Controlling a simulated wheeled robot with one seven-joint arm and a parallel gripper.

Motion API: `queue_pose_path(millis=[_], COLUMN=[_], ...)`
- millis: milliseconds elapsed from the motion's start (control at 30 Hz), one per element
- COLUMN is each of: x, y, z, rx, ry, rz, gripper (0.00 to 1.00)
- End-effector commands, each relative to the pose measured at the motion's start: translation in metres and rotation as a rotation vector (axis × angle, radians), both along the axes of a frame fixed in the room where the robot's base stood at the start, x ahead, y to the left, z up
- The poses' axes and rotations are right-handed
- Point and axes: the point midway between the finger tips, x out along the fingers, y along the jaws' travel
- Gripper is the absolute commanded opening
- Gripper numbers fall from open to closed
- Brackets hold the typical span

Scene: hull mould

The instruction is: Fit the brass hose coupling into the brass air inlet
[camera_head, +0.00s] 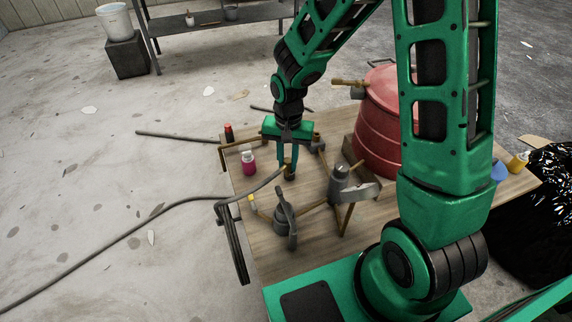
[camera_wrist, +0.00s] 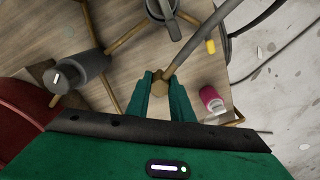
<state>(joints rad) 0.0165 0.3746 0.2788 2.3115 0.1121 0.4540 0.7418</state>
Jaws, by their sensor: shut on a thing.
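My gripper (camera_head: 288,172) is shut on the brass hose coupling (camera_wrist: 155,87), which sits between the green fingertips in the wrist view. The grey hose (camera_wrist: 215,22) runs away from the coupling. In the head view my gripper hangs over the wooden table (camera_head: 262,236). A grey tool (camera_head: 345,186) with a tapered end rests on brass-coloured bars to the right of my gripper. It also shows at the left in the wrist view (camera_wrist: 85,68). A small grey and brass fitting (camera_head: 317,143) stands behind my gripper. I cannot tell for certain which part is the brass air inlet.
A red ribbed tank (camera_head: 378,135) stands at the table's right. A second grey tool (camera_head: 288,222) stands in front. The hose hangs over the left edge onto the floor.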

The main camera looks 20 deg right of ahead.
Motion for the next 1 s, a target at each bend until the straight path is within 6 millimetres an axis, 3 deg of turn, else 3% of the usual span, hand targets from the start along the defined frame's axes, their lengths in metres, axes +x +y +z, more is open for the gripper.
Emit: queue_pose_path(millis=[300, 500, 667, 1000], x=[0.056, 0.089, 0.118, 0.171], y=[-0.047, -0.080, -0.107, -0.165], z=[-0.022, -0.029, -0.021, 0.021], rx=[0.002, -0.002, -0.002, -0.002], ry=[-0.001, -0.003, -0.003, -0.002], rz=[0.316, 0.432, 0.379, 0.065], gripper=[0.00, 0.00, 0.00, 0.00])
